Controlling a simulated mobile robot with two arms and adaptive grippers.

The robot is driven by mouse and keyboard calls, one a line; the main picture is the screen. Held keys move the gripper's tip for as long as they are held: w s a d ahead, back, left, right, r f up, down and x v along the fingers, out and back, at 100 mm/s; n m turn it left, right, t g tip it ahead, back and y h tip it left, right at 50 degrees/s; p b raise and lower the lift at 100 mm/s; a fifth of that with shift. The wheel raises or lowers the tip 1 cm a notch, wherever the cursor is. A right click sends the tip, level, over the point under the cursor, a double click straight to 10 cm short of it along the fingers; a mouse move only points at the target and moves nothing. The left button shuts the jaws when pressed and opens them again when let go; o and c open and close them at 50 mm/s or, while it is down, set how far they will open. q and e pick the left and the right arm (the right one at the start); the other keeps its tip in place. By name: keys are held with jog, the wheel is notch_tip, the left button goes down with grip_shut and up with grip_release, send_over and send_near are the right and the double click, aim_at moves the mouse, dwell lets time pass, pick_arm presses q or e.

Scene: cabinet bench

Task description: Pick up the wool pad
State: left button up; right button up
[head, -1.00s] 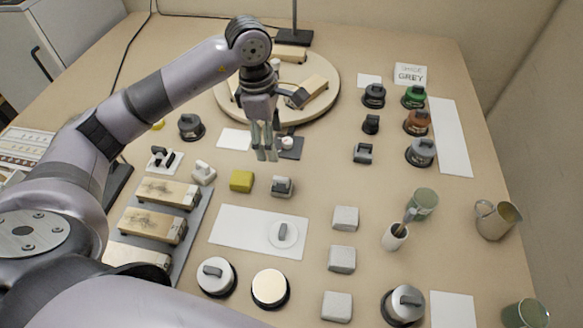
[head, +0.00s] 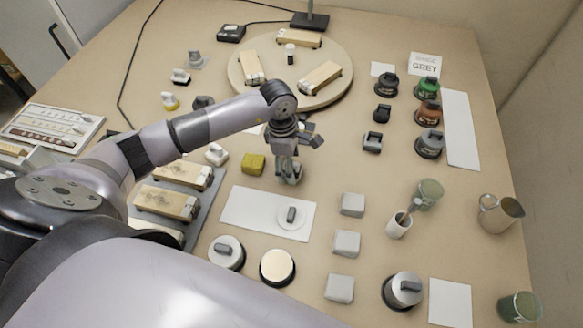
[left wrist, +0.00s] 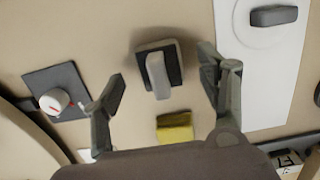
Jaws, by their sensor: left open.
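A small block-like pad (left wrist: 144,88) with a pale grey raised grip and a dark top patch, which I take for the wool pad, sits on the bench. It lies between my fingers in the left wrist view. My left gripper (left wrist: 163,72) is open and empty, one finger on either side of the pad, with gaps to both. In the head view my left gripper (head: 290,176) points down over the pad and mostly hides it. Whether the fingertips are at the pad's height, I cannot tell. My right gripper is not in view.
A yellow block (head: 252,164) stands close to the left of the gripper. A white sheet (head: 245,211) with a round, handled disc (head: 298,222) lies just in front. Several grey blocks (head: 347,243) stand to the right. A round board (head: 340,92) lies behind.

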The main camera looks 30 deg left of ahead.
pick_arm(q)
jog(key=shift+w+d+f, duration=0.1)
jog(key=shift+f, duration=0.95)
jog(key=c, duration=1.1)
jog(key=shift+r, duration=0.1)
jog(key=shift+c, duration=0.2)
notch_tip(320, 180, up, 20)
jog(key=b, duration=0.2)
jog(key=o, duration=0.5)
jog(key=c, duration=0.5)
